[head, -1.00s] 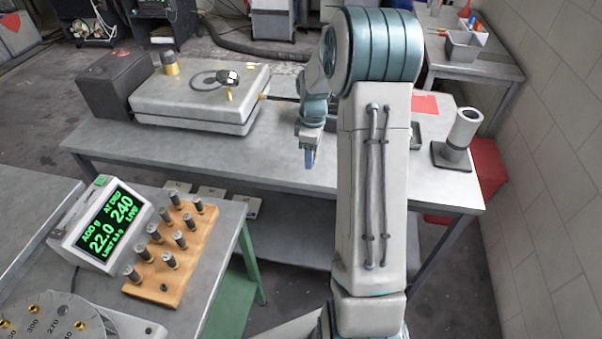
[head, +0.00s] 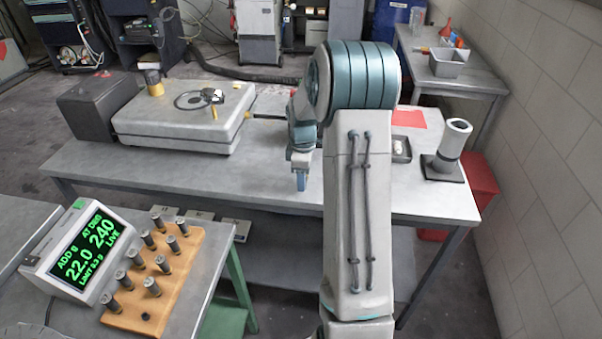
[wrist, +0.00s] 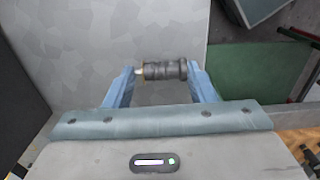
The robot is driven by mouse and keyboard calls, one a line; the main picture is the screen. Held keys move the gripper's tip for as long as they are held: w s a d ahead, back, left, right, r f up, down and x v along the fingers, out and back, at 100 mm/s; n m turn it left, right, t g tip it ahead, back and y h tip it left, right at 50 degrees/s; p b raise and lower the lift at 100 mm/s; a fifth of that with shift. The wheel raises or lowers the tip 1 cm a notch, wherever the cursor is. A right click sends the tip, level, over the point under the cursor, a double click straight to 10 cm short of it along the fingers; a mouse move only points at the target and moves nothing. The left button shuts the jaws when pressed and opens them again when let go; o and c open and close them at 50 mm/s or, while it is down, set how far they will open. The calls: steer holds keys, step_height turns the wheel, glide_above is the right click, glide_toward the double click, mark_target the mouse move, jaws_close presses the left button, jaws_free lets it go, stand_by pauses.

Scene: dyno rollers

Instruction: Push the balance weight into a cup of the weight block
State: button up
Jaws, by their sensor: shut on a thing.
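My gripper (head: 300,182) hangs over the front edge of the long grey table, fingers pointing down. In the wrist view, its blue fingers (wrist: 163,82) are shut on a dark, ribbed cylindrical balance weight (wrist: 168,70) with a pale tip at its left end. The weight lies across between the fingertips; in the head view it cannot be made out. A wooden block (head: 178,291) with several dark upright weights stands on the near left table. It has one empty dark hole at its front, and the block is well apart from my gripper. Its edge shows in the wrist view (wrist: 302,140).
A green-lit display (head: 88,252) stands left of the wooden block. The long table carries a flat grey machine (head: 160,135), a dark box (head: 98,107), a small tray (head: 401,151) and a grey-white cylinder on a base (head: 453,140). A floor gap separates the two tables.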

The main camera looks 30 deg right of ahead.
steer(key=shift+f, duration=0.6)
steer(key=o, duration=1.1)
steer(key=shift+r, duration=0.1)
step_height(320, 180, up, 14)
steer(key=shift+f+b, duration=0.15)
steer(key=shift+b, duration=0.25)
